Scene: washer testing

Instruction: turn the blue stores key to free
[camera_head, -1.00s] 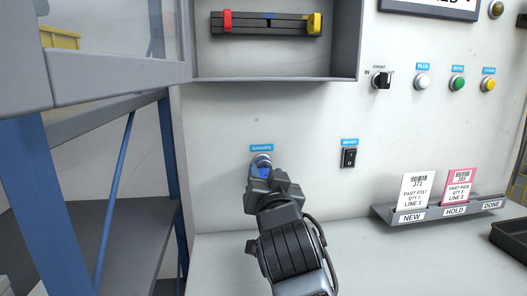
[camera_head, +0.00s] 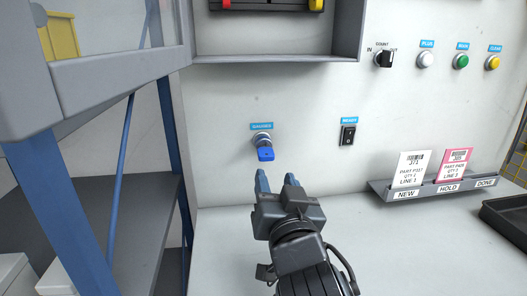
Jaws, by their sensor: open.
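The blue key (camera_head: 266,154) sits in a round silver lock (camera_head: 262,139) on the white wall panel, under a small blue label (camera_head: 262,126) whose text is too small to read surely. The key's head hangs at the lower side of the lock. My gripper (camera_head: 277,176) is open and empty, just below and in front of the key, apart from it. Its two fingertips point up toward the panel. No position marks show around the lock.
A black rocker switch (camera_head: 347,136) is right of the lock. A card rack (camera_head: 440,187) holds a white and a pink card. A black knob (camera_head: 384,59) and several buttons are at upper right. A blue shelf post (camera_head: 62,195) stands left.

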